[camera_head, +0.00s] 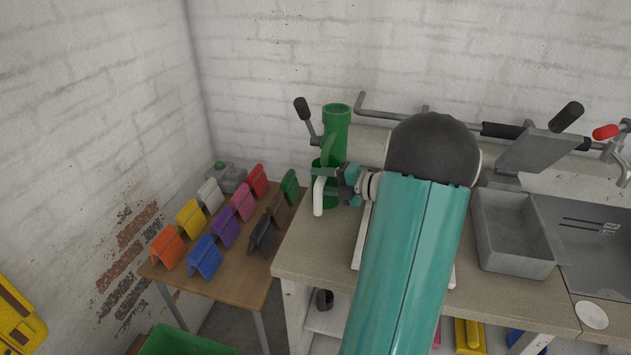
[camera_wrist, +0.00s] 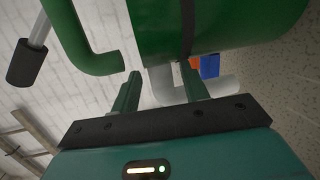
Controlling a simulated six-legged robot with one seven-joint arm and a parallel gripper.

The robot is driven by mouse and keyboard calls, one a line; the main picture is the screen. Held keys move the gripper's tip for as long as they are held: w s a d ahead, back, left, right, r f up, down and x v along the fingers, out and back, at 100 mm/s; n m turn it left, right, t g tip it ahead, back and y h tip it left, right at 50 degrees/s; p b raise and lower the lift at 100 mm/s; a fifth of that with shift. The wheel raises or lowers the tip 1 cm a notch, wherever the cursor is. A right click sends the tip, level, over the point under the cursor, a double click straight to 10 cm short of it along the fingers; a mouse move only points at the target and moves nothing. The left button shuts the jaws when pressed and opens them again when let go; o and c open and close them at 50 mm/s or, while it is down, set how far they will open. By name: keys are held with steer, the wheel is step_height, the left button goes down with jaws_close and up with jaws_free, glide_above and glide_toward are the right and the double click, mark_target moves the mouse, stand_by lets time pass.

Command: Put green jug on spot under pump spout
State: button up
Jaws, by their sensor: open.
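The green jug (camera_head: 331,200) stands upright on the bench's left end, close below the green pump (camera_head: 337,122). Its pale handle (camera_head: 318,195) faces left in the head view. In the wrist view the jug (camera_wrist: 235,22) fills the upper right, and its handle (camera_wrist: 228,88) shows behind my fingers. The pump's curved spout (camera_wrist: 88,52) ends near the jug's rim. My gripper (camera_head: 345,180) is right beside the jug; in the wrist view its fingers (camera_wrist: 161,88) are apart. I cannot tell whether they touch the jug. The spot under the spout is hidden.
The pump's black-tipped lever (camera_head: 302,110) sticks up at left. A grey basin (camera_head: 515,240) sits on the bench (camera_head: 315,255) at right. A low wooden table (camera_head: 215,285) with several coloured folded pieces stands at left. My arm covers the middle of the bench.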

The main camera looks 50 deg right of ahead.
steer(key=v, duration=0.9)
steer(key=shift+s, duration=0.25)
steer(key=shift+w, duration=0.1)
